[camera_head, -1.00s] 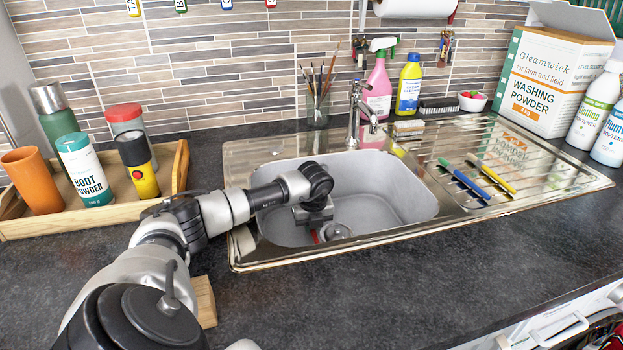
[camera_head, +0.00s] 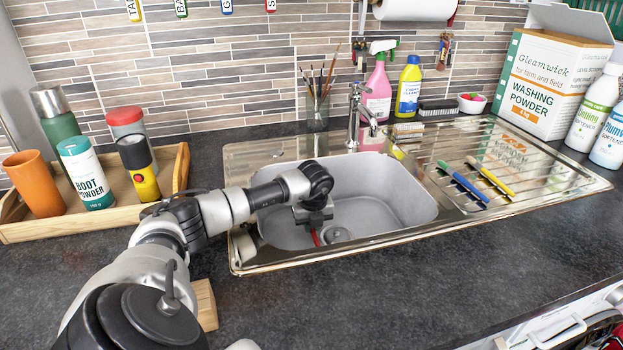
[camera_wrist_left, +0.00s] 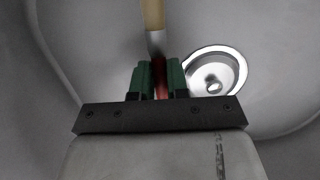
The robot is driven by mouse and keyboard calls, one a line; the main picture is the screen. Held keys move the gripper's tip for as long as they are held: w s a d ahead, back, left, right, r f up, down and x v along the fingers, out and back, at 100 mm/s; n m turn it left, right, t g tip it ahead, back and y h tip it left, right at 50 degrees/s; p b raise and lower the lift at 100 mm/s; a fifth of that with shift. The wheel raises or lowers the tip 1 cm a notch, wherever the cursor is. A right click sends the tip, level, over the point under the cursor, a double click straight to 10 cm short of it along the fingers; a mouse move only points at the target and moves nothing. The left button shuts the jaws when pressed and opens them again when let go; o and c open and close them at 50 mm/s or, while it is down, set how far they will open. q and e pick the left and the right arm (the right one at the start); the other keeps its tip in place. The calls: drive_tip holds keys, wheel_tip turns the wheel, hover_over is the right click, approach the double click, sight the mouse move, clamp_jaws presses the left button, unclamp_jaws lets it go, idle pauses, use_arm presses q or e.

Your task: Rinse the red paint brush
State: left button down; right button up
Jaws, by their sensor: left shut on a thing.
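The red paint brush (camera_head: 315,238) is in the sink basin (camera_head: 385,205), held by my left gripper (camera_head: 314,228). In the left wrist view its red handle (camera_wrist_left: 160,80) sits between the green fingers of my left gripper (camera_wrist_left: 160,82). Its metal ferrule (camera_wrist_left: 156,43) and pale bristles (camera_wrist_left: 153,14) extend beyond the fingers. The drain (camera_wrist_left: 214,72) lies to the right of the brush there. The tap (camera_head: 356,115) stands behind the basin; I cannot make out running water. A blue brush (camera_head: 462,181) and a yellow brush (camera_head: 491,177) lie on the drainer. My right gripper is not in view.
A wooden tray (camera_head: 180,170) with bottles and an orange cup stands left of the sink. A glass of brushes (camera_head: 317,112), a pink spray bottle (camera_head: 377,95) and a yellow bottle (camera_head: 409,90) stand behind. The front counter is mostly clear.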

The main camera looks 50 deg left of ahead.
use_arm(q)
wheel_tip(320, 180, up, 19)
drive_tip(key=p, duration=1.3)
idle(0.4)
idle(2.0)
wheel_tip(320, 180, up, 4)
drive_tip(key=p, duration=0.3)
drive_tip(key=shift+f, duration=0.1)
